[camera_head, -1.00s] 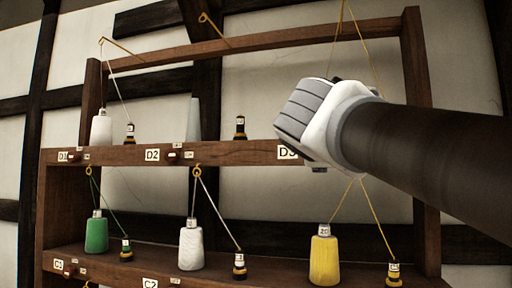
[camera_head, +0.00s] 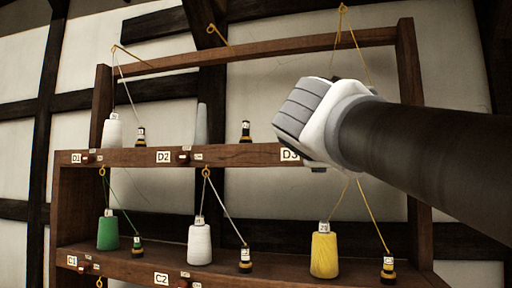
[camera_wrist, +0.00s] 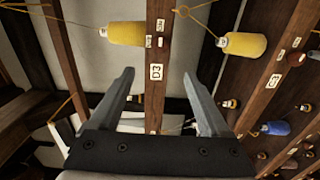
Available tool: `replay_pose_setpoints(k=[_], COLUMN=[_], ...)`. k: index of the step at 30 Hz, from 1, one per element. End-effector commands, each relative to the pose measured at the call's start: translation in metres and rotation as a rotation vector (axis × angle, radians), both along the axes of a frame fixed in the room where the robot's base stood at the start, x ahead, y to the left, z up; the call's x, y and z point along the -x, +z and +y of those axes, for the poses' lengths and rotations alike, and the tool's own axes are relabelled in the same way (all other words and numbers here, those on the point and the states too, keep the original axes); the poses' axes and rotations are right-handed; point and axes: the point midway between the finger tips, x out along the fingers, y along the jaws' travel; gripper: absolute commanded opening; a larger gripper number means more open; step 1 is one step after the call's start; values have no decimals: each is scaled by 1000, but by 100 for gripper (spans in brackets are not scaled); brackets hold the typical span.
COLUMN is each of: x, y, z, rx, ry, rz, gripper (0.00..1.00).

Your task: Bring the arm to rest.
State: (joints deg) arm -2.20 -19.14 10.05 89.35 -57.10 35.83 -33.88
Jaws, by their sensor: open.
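My gripper shows in the wrist view (camera_wrist: 158,95) with its two grey fingers spread apart and nothing between them. In the head view my arm reaches in from the right, and its grey and white end hides part of the upper shelf near the D3 label (camera_head: 289,154). The fingers cannot be made out in that view. In the wrist view the D3 label (camera_wrist: 156,72) lies on the wooden shelf edge beyond the fingers, with a yellow cone (camera_wrist: 126,33) to its left and another yellow cone (camera_wrist: 244,44) to its right.
The wooden rack (camera_head: 340,153) holds a green cone (camera_head: 107,232), a white cone (camera_head: 200,243), a lower yellow cone (camera_head: 324,254) and an upper-left white cone (camera_head: 113,131). Threads run up to hooks. Small dark bobbins stand beside the cones. A bare cone holder (camera_head: 201,125) stands at D2.

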Motion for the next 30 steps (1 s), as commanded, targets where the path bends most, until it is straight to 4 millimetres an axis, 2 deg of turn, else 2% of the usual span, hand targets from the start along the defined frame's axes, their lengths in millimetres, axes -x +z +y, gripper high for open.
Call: replay_pose_setpoints(k=[15,17,19,20,23,26,30], x=[0,1,4,7,21,44,89], y=[-1,-5,-18,-26,-69,-127,-209], z=[0,-2,-6,-9,-20,-30,-35], rx=[-3,-20,-73,-109,-280,-507,-835], ry=[-1,-3,-12,-18,-53,-117,-242], rz=[1,11,39,55,137,236,370], gripper=[80,80,80,80,80,80,80])
